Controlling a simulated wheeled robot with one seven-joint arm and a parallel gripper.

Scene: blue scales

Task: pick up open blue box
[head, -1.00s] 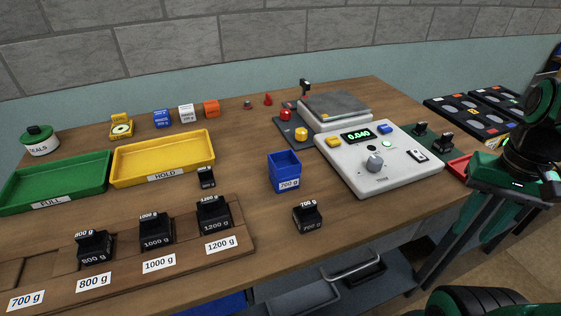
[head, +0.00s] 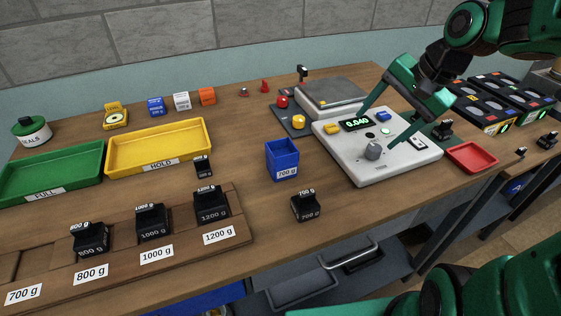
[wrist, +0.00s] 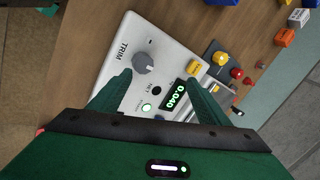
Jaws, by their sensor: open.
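The open blue box (head: 283,162) stands upright on the wooden table in the middle of the head view. It has an open top and a white 700 g label on its front. My gripper (head: 376,128) is open and empty, above the white scale console (head: 345,170), to the right of the box and apart from it. In the wrist view my gripper's fingers (wrist: 162,88) are spread over the console's display and knob.
A black 700 g weight (head: 306,207) stands just in front of the box. A small black weight (head: 203,167) and the yellow HOLD tray (head: 160,160) lie to its left. Red and yellow buttons (head: 298,122) are behind it. A wooden rack (head: 130,262) holds several black weights.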

